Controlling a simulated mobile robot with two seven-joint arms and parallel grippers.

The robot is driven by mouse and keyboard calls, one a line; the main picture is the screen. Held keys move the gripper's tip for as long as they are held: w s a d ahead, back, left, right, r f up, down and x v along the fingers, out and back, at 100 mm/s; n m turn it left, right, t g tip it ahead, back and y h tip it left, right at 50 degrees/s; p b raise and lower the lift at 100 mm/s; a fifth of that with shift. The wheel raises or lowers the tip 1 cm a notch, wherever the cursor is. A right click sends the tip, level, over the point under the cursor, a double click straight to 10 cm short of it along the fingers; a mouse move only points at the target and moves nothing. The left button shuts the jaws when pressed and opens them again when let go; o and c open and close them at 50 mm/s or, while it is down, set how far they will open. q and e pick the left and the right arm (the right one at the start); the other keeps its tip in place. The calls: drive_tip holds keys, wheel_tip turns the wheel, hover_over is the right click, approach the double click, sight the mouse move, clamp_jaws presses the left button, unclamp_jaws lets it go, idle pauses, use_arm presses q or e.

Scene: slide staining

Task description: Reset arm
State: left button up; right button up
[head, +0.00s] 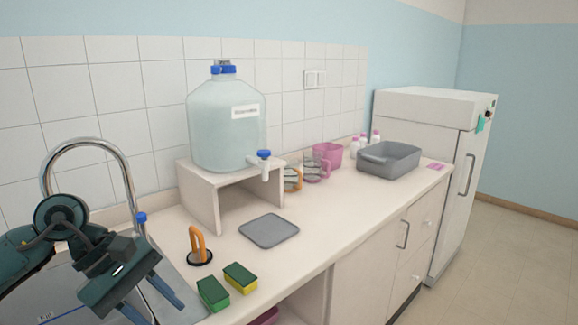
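My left arm comes in from the left over the sink. My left gripper (150,303) points down and to the right. Its two blue fingers are spread apart with nothing visible between them. It is left of the green sponge (213,293) and apart from it. My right arm and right gripper do not show in the head view.
A large carboy (227,125) stands on a white riser (200,196). A grey tub (389,160) sits further right. The counter's front right is clear.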

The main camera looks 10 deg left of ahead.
use_arm(q)
drive_tip(key=d+n+t+h, duration=0.5)
drive_tip(key=d+n+h, duration=0.8)
drive_tip(key=d+n, duration=0.3)
drive_tip(key=w+a+f+n+t+y, duration=0.1)
drive_tip(key=a+f+n+t+y, duration=0.35)
drive_tip(key=n, duration=0.95)
drive_tip(key=w+a+f+n+t+y, duration=0.1)
drive_tip(key=f+n+t+y, duration=0.6)
drive_tip(key=n, duration=0.7)
drive_tip(key=s+f+n+g+y, duration=0.2)
drive_tip(key=s+f+n, duration=0.3)
drive_tip(key=f, duration=0.3)
drive_tip(key=s+f+n+g+y+p, duration=0.1)
drive_tip(key=s+f+n+g+y, duration=0.2)
drive_tip(key=s+f+n, duration=0.3)
wheel_tip(320, 180, down, 2)
drive_tip(key=shift+s+d+f+n+g, duration=0.1)
drive_tip(key=shift+s+d+n+g, duration=0.1)
drive_tip(key=shift+n+g, duration=0.75)
